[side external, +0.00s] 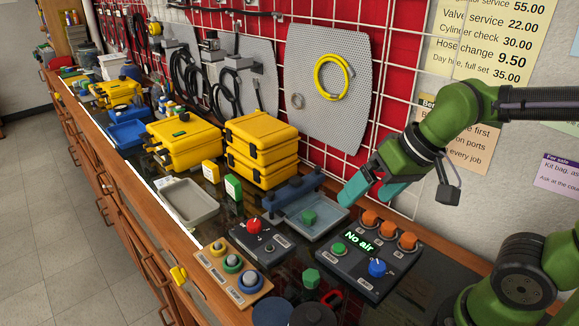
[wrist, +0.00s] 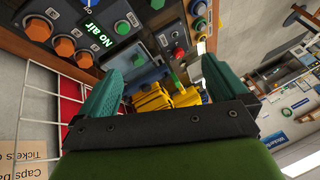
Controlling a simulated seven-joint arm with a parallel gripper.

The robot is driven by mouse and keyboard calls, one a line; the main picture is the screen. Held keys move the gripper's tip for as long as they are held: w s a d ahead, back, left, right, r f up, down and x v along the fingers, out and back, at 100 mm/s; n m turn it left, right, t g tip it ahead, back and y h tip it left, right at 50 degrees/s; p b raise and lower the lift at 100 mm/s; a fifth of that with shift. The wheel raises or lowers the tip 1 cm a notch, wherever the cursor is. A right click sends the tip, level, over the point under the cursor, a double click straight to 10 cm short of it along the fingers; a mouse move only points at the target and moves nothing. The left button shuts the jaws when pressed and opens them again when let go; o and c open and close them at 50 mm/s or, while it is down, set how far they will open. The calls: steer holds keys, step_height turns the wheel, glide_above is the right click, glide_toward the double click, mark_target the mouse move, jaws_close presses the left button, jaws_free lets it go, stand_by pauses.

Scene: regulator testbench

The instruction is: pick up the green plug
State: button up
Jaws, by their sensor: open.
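Two small green pieces could be the green plug, and I cannot tell which is meant. One green piece (side external: 309,218) lies in a grey tray (side external: 330,228); it seems to show between my fingers in the wrist view (wrist: 138,60). The other, a faceted green piece (side external: 311,278), stands on the dark bench near the front, left of the "No air" panel (side external: 348,262); it seems to show at the top of the wrist view (wrist: 157,4). My gripper (side external: 372,192), with teal fingers, is open and empty, raised above the tray's right side. It also shows in the wrist view (wrist: 150,76).
The "No air" panel has orange knobs (side external: 388,229) and a blue knob (side external: 377,267). A red-knob box (side external: 262,240) and a wooden button board (side external: 233,273) stand left of it. Yellow cases (side external: 262,150) stand behind. A white wire grid (side external: 400,100) rises along the wall.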

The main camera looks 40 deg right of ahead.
steer(key=shift+s+d+r+m+t, duration=0.4)
steer(key=shift+s+d+r+t, duration=0.2)
steer(key=shift+s+d, duration=0.2)
steer(key=shift+c, duration=0.2)
steer(key=shift+d+r, duration=0.15)
steer(key=shift+r, duration=0.15)
steer(key=shift+c, duration=1.2)
steer(key=shift+d, duration=0.1)
steer(key=c, duration=0.4)
steer(key=n+g+h, duration=0.2)
steer(key=n+g, duration=0.1)
steer(key=g, duration=0.4)
glide_above(311, 274)
step_height(311, 274, down, 8)
steer(key=f, duration=0.9)
steer(key=shift+s+f, duration=0.25)
steer(key=shift+f, duration=0.1)
steer(key=shift+w+f, duration=0.2)
steer(key=shift+f, duration=2.95)
